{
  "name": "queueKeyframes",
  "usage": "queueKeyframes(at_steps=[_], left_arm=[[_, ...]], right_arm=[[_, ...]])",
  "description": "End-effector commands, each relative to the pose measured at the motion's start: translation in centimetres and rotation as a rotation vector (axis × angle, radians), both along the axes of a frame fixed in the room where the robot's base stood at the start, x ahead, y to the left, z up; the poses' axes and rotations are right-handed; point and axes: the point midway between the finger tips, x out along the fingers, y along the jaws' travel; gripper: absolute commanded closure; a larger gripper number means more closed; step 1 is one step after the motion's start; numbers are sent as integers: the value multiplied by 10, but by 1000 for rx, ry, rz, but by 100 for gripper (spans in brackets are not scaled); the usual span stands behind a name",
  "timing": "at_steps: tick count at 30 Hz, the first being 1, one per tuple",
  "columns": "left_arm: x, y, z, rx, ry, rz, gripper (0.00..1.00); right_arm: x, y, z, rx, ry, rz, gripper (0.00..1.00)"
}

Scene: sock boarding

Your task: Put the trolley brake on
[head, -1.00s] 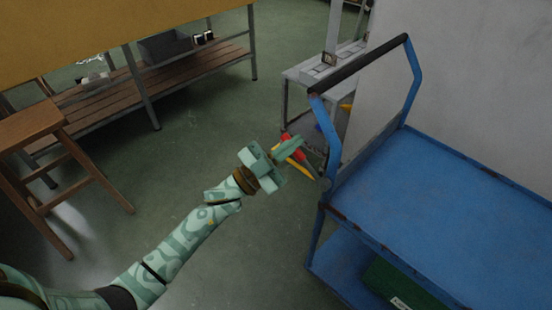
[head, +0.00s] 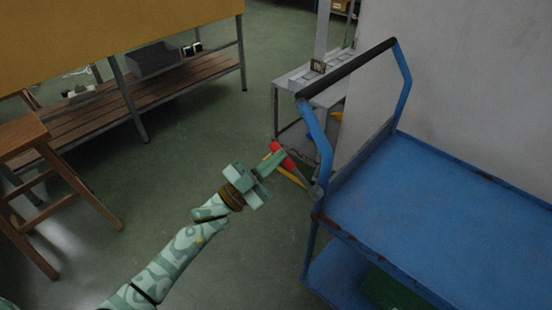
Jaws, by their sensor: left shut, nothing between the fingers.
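The blue trolley (head: 440,205) stands at the right, with a dark-gripped push handle (head: 345,68) at its left end. A lever with a red grip (head: 281,154) sticks out from the trolley's near left corner post, tilted up to the left. A yellow part (head: 291,176) lies just below it. My left gripper (head: 273,163) is shut and empty, with its fingertips right beside the red grip. Whether they touch it I cannot tell. My right gripper is not in view.
A grey stand (head: 295,98) is behind the trolley handle, by a pale wall (head: 465,80). A yellow-topped bench (head: 110,35) with a slatted lower shelf is at upper left, a wooden stool (head: 45,150) at far left. The green floor between is clear.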

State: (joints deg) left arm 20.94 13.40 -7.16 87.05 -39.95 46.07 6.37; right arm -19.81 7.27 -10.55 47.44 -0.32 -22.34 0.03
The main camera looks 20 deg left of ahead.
Motion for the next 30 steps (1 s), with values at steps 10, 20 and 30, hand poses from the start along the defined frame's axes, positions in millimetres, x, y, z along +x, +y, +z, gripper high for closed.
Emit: queueKeyframes(at_steps=[10,20,30], left_arm=[[2,4,-9,-66,27,3,100],[5,13,-35,-291,109,3,100],[6,17,-71,-593,218,2,100]], right_arm=[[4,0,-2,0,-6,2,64],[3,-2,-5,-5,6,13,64],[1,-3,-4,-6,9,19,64]])
